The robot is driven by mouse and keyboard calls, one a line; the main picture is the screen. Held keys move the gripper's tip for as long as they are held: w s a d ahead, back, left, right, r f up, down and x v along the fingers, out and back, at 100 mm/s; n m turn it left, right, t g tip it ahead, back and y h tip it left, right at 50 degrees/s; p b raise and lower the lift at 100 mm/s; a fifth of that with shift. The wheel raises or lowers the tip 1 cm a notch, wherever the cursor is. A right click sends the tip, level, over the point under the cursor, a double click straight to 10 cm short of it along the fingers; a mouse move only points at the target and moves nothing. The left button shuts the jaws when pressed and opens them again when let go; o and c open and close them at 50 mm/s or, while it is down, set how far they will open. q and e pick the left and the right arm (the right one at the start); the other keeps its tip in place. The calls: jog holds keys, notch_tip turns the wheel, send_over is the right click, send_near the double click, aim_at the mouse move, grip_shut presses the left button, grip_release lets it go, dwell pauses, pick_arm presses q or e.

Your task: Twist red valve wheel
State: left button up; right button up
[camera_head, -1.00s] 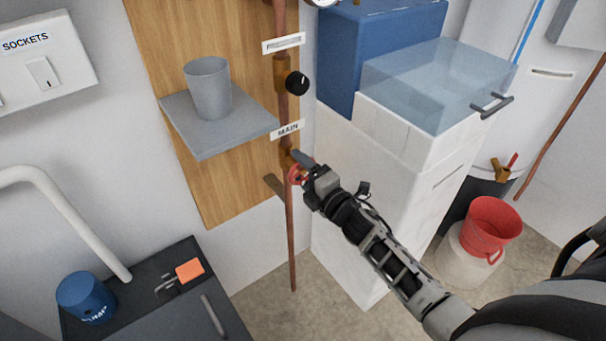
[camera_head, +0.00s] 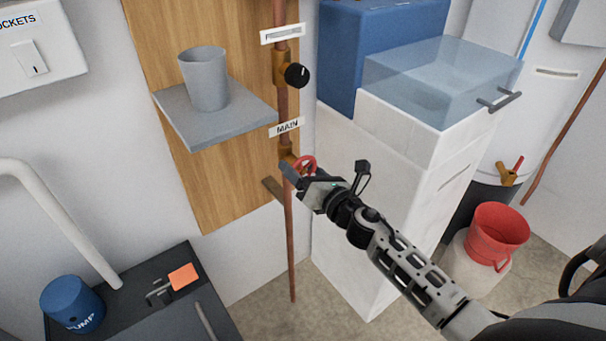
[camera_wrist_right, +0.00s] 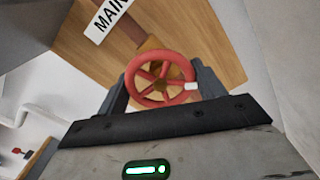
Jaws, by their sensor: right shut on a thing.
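The red valve wheel (camera_head: 306,165) sits on the copper pipe below the MAIN label (camera_head: 287,127). In the right wrist view the wheel (camera_wrist_right: 160,79) faces the camera, with a white mark on its rim at the right. My right gripper (camera_head: 297,172) is at the wheel, one finger on each side, shut on its rim. In the right wrist view its fingers (camera_wrist_right: 162,88) flank the wheel left and right. The head view hides part of the wheel behind the gripper. My left gripper is not in view.
A grey shelf (camera_head: 212,127) with a grey cup (camera_head: 205,78) juts out above left of the valve. A black knob (camera_head: 296,75) is higher on the pipe. A white cabinet (camera_head: 362,210) stands close on the right. A blue pump (camera_head: 72,303) is lower left.

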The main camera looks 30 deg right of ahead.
jog(key=n, duration=0.3)
jog(key=shift+f+n+b, duration=0.1)
jog(key=shift+n+b, duration=0.3)
jog(key=shift+n, duration=2)
jog(key=shift+n, duration=0.3)
jog(key=o, duration=1)
